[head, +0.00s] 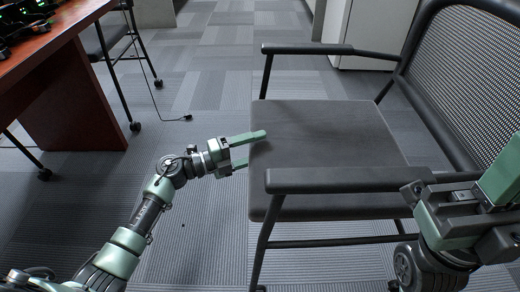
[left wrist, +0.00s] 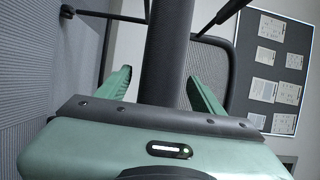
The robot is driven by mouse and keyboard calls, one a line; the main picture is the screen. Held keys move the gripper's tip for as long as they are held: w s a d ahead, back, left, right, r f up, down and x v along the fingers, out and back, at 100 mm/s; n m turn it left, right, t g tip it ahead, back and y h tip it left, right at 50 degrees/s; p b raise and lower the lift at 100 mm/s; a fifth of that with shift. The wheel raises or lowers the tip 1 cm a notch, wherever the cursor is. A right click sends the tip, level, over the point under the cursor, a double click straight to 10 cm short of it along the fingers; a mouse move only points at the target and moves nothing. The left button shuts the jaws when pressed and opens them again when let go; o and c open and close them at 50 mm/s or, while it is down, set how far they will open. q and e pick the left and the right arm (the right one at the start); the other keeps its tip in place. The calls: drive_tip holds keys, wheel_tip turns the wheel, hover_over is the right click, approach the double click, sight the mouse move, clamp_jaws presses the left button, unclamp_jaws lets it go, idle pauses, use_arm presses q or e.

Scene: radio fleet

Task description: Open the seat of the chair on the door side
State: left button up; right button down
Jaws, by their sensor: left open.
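The chair's dark grey seat (head: 325,130) is flat, between two armrests and in front of a mesh back (head: 470,60). My left gripper (head: 255,149) is open at the seat's near left edge. One finger overlaps the top of the seat and the other sits lower beside its edge. In the left wrist view the seat (left wrist: 165,55) shows as a dark band between the two green fingers (left wrist: 163,92). Contact cannot be told. My right gripper (head: 500,172) is at the right border, by the near armrest's end, partly cut off; its opening is unclear.
The near armrest (head: 345,180) and far armrest (head: 307,49) flank the seat. A reddish-brown desk (head: 75,85) stands at the left, with another chair (head: 113,35) and a cable (head: 170,118) behind. A white cabinet (head: 378,30) is behind.

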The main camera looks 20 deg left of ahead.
use_arm(q)
drive_tip(key=shift+w+d, duration=0.4)
drive_tip(key=shift+d, duration=0.05)
clamp_jaws()
drive_tip(key=shift+r, duration=0.15)
